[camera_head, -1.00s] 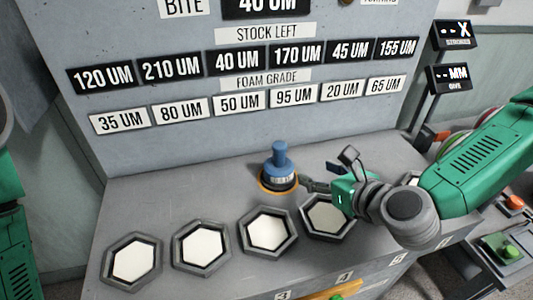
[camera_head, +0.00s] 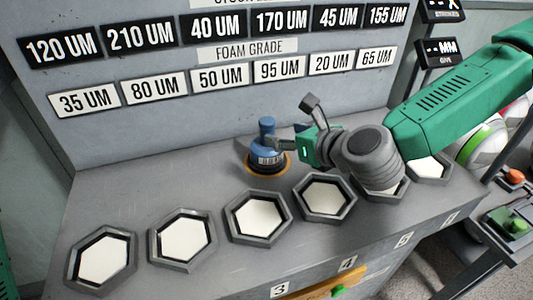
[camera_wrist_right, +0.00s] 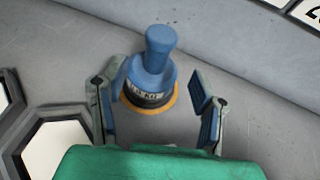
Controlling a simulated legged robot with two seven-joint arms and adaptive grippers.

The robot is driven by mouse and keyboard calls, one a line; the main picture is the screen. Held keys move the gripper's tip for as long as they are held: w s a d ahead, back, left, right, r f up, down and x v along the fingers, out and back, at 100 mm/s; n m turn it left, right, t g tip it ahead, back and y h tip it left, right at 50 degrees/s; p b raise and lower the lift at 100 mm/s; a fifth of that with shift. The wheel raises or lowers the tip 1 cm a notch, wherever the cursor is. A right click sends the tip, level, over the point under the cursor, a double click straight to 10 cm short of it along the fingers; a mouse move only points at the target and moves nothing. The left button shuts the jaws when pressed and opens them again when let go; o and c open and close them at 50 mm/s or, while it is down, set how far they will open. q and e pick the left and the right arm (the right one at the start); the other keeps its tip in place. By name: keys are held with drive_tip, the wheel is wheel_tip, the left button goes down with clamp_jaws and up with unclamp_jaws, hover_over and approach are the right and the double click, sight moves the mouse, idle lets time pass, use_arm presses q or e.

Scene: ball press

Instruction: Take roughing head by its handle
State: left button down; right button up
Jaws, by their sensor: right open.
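The roughing head (camera_head: 267,150) is a blue tool with an upright knob handle and a dark lower band. It stands on an orange ring on the grey bench, behind the row of hexagonal trays. In the right wrist view the roughing head (camera_wrist_right: 150,75) is upright just ahead of the jaws. My left gripper is out of view.
Several hexagonal trays with white pads, such as one (camera_head: 258,218), line the front of the bench (camera_head: 150,190). A panel (camera_head: 170,130) with labels rises behind. A green button (camera_head: 516,226) is at the far right. Clear bench lies left of the tool.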

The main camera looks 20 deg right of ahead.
sight(272, 130)
drive_tip(key=x, duration=0.7)
drive_tip(key=shift+w+a+f, duration=0.15)
drive_tip(key=shift+w, duration=0.15)
drive_tip(key=shift+s, duration=0.1)
clamp_jaws()
drive_tip(key=shift+r, duration=0.2)
